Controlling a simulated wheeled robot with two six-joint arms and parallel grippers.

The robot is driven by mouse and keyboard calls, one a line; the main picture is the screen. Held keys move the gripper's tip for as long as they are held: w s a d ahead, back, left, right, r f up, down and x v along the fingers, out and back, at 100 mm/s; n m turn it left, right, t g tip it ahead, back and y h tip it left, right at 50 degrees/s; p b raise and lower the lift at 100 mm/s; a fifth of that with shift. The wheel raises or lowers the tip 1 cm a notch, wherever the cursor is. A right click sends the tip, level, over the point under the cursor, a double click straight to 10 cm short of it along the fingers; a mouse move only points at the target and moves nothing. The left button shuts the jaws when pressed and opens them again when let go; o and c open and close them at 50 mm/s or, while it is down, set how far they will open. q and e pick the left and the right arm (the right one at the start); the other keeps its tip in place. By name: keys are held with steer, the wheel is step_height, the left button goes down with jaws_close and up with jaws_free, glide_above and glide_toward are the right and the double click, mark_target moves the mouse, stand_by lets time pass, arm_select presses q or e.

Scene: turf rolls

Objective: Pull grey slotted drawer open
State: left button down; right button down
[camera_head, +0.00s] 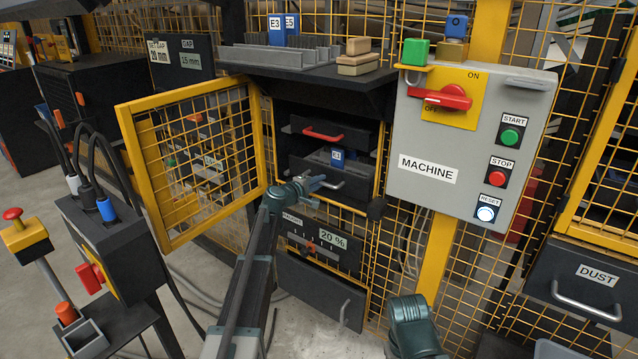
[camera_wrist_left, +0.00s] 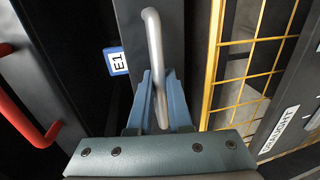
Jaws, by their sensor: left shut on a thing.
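The grey slotted drawer (camera_head: 300,169) is the lower of two dark drawers in the bay behind the yellow mesh door. A blue E1 block (camera_head: 338,155) shows above its front, and also in the left wrist view (camera_wrist_left: 117,62). I cannot tell how far out the drawer stands. Its bare metal bar handle (camera_head: 333,186) shows large in the left wrist view (camera_wrist_left: 153,32). My left gripper (camera_head: 316,184) is shut on this handle, with its blue fingers (camera_wrist_left: 159,78) on either side of the bar. My right gripper is not in view.
The yellow mesh door (camera_head: 130,180) stands swung open to the left. The drawer above has a red handle (camera_head: 323,134). Below are a 20 % panel (camera_head: 333,238) and a lower drawer (camera_head: 310,290). The grey MACHINE box (camera_head: 472,135) is close on the right.

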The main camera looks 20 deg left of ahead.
arm_select(q)
steer(key=shift+s+a, duration=0.1)
steer(key=shift+s, duration=0.05)
stand_by(0.5)
steer(key=f+v, duration=0.2)
steer(key=v, duration=1.2)
steer(key=s+f+v, duration=0.1)
steer(key=f+v, duration=0.2)
steer(key=v, duration=1.1)
steer(key=shift+s+a+f, duration=0.25)
steer(key=shift+s+a, duration=0.05)
steer(key=shift+s, duration=0.05)
steer(key=c, duration=0.8)
jaws_free()
steer(key=shift+c, duration=0.2)
steer(key=p+v, duration=0.2)
steer(key=v, duration=1.1)
steer(key=shift+s+p, duration=0.35)
steer(key=shift+a, duration=0.1)
